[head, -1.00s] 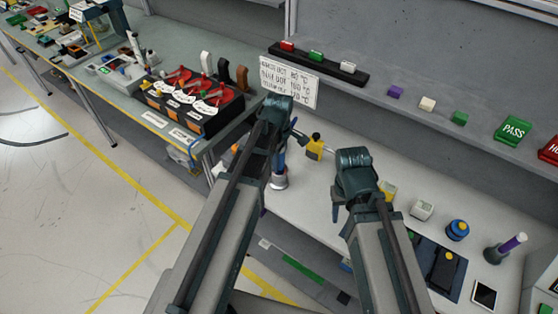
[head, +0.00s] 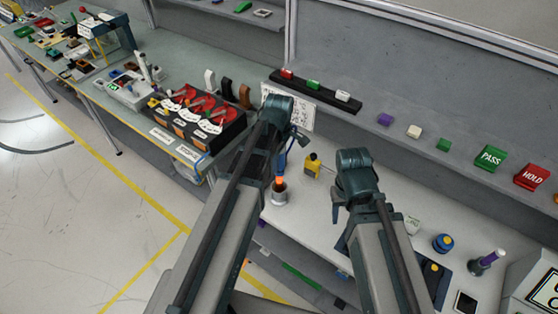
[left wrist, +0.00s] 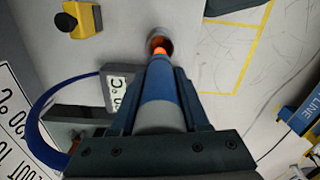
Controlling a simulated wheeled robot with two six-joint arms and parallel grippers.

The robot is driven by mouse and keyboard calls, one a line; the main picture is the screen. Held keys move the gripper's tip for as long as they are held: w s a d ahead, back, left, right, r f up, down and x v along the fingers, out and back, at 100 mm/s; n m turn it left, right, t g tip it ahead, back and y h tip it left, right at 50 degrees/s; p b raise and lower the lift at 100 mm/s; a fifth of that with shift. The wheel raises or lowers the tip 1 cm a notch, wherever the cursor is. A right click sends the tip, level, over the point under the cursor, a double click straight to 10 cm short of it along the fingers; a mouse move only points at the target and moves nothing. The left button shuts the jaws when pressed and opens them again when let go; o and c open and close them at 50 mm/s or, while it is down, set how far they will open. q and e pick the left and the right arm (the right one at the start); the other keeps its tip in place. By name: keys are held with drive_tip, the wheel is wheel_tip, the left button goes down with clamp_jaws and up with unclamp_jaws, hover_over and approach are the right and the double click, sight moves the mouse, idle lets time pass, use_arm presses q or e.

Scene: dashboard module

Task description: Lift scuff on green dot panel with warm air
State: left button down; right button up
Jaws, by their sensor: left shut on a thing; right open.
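My left gripper (head: 281,148) is shut on a blue hot-air tool (head: 281,165), which points down. Its tip glows orange just at the mouth of a grey metal cup stand (head: 279,197). The left wrist view shows the tool (left wrist: 160,85) between the fingers and the orange tip (left wrist: 158,48) in front of the cup. I cannot tell whether the tip is inside or just above it. My right gripper (head: 338,212) is open and apart from things over the white bench. A sign card (head: 303,113) with °C lettering stands behind the left gripper. I cannot make out a green dot panel.
A yellow block with a black knob (head: 312,167) stands right of the cup. A dark mat, a blue round pot (head: 442,243) and a purple-topped stand (head: 485,262) are at the right. The shelf bears PASS (head: 490,157) and HOLD (head: 531,177) blocks. A caddy (head: 203,122) stands left.

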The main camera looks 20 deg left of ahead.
use_arm(q)
drive_tip(key=shift+r, duration=0.2)
use_arm(e)
drive_tip(key=shift+r, duration=0.2)
use_arm(q)
wheel_tip(320, 180, up, 8)
drive_tip(key=p, duration=0.8)
drive_tip(key=shift+r, duration=0.15)
use_arm(e)
wheel_tip(320, 180, up, 8)
use_arm(q)
drive_tip(key=shift+f, duration=0.2)
